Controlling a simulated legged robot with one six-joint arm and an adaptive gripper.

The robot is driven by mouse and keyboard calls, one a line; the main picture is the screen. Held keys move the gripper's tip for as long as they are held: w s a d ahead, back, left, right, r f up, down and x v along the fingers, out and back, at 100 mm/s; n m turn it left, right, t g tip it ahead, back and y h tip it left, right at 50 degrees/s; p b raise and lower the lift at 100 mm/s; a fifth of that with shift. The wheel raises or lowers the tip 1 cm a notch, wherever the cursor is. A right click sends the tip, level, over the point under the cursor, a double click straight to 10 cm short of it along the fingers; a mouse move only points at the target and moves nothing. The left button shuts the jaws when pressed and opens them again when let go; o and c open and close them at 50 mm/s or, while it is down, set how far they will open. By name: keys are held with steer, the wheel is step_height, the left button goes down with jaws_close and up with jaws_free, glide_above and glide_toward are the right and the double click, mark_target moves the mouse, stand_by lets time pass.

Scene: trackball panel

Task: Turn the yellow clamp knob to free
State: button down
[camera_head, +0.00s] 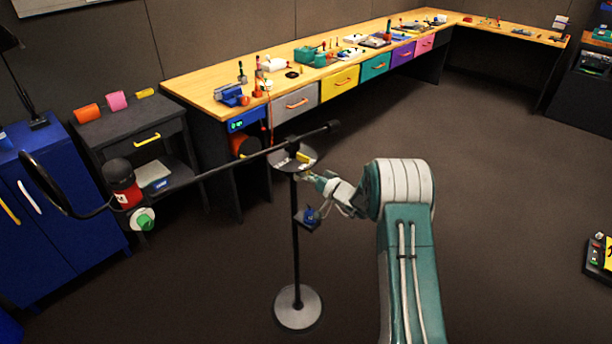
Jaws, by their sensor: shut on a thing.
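The yellow clamp knob (304,158) is small in the head view, at the round plate near the top of a black stand (296,245). A long black boom (230,168) crosses the stand there, tilted up to the right. My gripper (311,177) reaches in from the right at the clamp, just below the yellow part. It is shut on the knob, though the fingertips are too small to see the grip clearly. How far the knob is turned cannot be told.
A small blue item (310,215) sits on a bracket on the stand. A wooden workbench (215,82) stands behind, blue cabinet (62,220) at left.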

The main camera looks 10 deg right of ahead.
steer(key=m, duration=2)
steer(key=shift+f, duration=0.15)
steer(key=m, duration=0.6)
steer(key=shift+s+f+m, duration=0.1)
steer(key=shift+f+m, duration=0.05)
steer(key=shift+m, duration=0.15)
steer(key=shift+c, duration=1.3)
jaws_free()
steer(key=shift+a, duration=0.1)
steer(key=shift+r, duration=0.25)
